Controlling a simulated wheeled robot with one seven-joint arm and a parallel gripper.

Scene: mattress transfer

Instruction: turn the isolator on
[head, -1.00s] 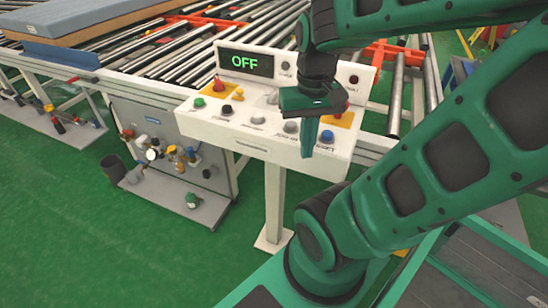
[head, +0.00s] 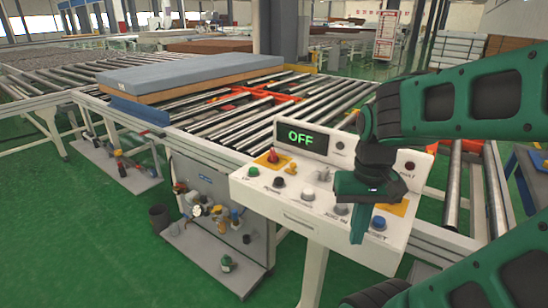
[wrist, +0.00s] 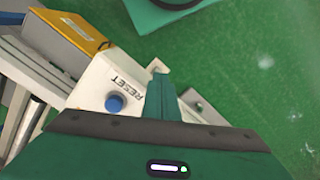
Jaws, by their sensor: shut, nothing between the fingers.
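A white control panel (head: 300,222) on a post carries several knobs and buttons, with a display (head: 301,138) reading OFF in green. A red control (head: 272,157) stands on a yellow plate at the panel's upper left; it may be the isolator, but I read no label there. My gripper (head: 358,228) is shut and empty, pointing down at the panel's right front, left of the blue RESET button (head: 378,222). In the wrist view the shut fingers (wrist: 160,92) are beside the blue button (wrist: 115,103). My gripper hides part of the panel's right side.
A roller conveyor (head: 220,115) behind the panel bears a grey-blue mattress (head: 190,75). A board with valves and fittings (head: 215,205) stands left of the post. A yellow box (wrist: 65,38) rises on the panel in the wrist view. Green floor is clear at the front left.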

